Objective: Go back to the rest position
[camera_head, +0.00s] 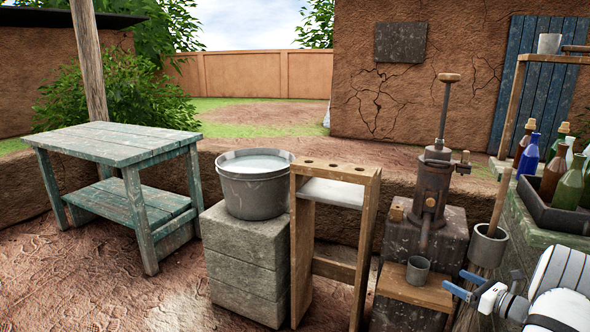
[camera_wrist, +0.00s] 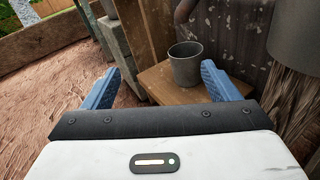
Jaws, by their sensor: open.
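My gripper (camera_head: 463,285) is at the lower right in the head view, with its blue fingers spread apart and nothing between them. In the wrist view my gripper (camera_wrist: 165,85) shows both blue fingertips wide apart. A grey metal cup (camera_head: 417,271) stands upright on a small wooden stand (camera_head: 413,291), under the spout of a dark hand pump (camera_head: 432,185). The cup (camera_wrist: 185,64) also shows in the wrist view, beyond the fingers and apart from them. My gripper is to the right of the cup in the head view.
A holder with a wooden handle (camera_head: 488,246) stands close above my gripper in the head view. A crate of bottles (camera_head: 548,218) is at the right. A wooden rack (camera_head: 300,245), a bucket (camera_head: 253,190) and a green table (camera_head: 115,145) stand to the left. Bare ground lies front left.

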